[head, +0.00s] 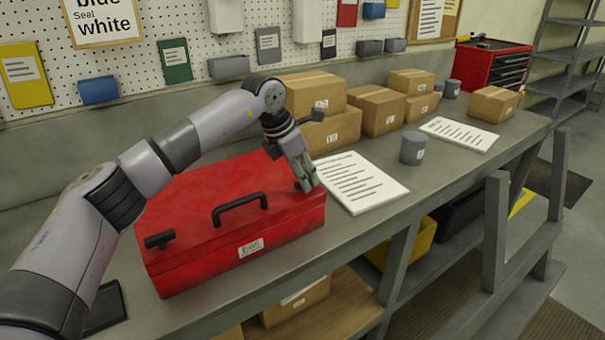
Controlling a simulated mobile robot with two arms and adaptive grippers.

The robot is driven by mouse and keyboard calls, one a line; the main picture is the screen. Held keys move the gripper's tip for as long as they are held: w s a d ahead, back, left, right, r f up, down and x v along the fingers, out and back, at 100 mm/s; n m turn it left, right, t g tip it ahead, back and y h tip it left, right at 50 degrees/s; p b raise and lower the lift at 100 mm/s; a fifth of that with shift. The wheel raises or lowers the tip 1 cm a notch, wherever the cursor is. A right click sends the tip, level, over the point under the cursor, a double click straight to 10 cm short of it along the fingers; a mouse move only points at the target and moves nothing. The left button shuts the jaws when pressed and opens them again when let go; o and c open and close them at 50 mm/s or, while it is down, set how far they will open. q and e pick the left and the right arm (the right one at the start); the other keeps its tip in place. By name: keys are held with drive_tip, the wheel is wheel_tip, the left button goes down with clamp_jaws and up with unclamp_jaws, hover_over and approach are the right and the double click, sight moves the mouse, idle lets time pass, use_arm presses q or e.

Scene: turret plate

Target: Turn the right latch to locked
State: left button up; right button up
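A red case (200,205) with a black carry handle (240,208) and a white label on its front lies on the grey workbench. A dark left latch (159,240) sits near the lid's front left corner. My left gripper (307,186) reaches over the case from the left, fingers pointing down at the lid's front right corner. It covers the place of the right latch; only a little dark material shows at the fingertips, so the latch's angle is hidden. I cannot tell whether the fingers are closed on it. My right gripper is out of view.
A printed sheet (358,182) lies just right of the case, with a grey cup (413,148) beyond it. Several cardboard boxes (376,110) stand along the back. A second sheet (459,134) lies farther right. The bench's front edge (345,240) runs close by the case.

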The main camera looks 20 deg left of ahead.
use_arm(q)
drive_tip(key=v, duration=1.2)
